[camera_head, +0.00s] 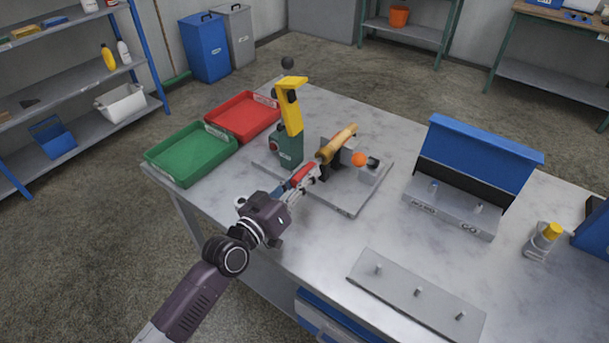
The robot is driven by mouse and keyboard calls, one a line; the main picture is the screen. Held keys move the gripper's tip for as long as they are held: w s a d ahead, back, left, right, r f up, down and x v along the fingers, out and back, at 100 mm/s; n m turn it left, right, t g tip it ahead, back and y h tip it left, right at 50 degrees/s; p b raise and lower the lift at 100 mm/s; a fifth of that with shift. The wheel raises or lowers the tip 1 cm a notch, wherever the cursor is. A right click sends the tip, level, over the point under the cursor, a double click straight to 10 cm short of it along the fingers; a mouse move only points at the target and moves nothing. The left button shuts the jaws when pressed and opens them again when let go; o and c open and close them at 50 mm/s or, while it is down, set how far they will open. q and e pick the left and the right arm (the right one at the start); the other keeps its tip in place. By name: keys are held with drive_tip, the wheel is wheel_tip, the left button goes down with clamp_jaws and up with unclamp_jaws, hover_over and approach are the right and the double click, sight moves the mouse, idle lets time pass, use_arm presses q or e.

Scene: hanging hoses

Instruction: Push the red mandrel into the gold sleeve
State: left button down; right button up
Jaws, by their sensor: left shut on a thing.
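The red mandrel (302,173) lies slantwise near the middle of the table, in line with the gold sleeve (337,143). The sleeve sits in a dark holder on a grey fixture plate (345,207) and slants up to the right. My left gripper (304,182) reaches in from the lower left and is shut on the mandrel, with its fingers covering part of it. The mandrel's far end is close to the sleeve's near end; I cannot tell whether it is inside. My right gripper is not in view.
A green and yellow upright device (290,120) stands just left of the sleeve, and an orange knob (359,159) is on its right. Green (190,153) and red (243,116) trays lie at left. A blue-lidded box (480,150) and a pegged plate (415,295) are at right.

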use_arm(q)
drive_tip(key=shift+b+x, duration=0.3)
drive_tip(key=shift+x, duration=1.25)
idle(1.9)
drive_tip(key=shift+r, duration=0.15)
drive_tip(key=c, duration=2.1)
unclamp_jaws()
drive_tip(key=o, duration=0.5)
drive_tip(key=shift+w+d, duration=0.2)
drive_tip(key=shift+s+a, duration=0.1)
drive_tip(key=shift+s+a+f, duration=0.25)
drive_tip(key=shift+s+a, duration=0.1)
drive_tip(key=shift+s, duration=0.1)
drive_tip(key=v, duration=1)
drive_tip(key=shift+s+a+r, duration=0.15)
drive_tip(key=shift+s+a, duration=0.05)
drive_tip(key=shift+s, duration=0.15)
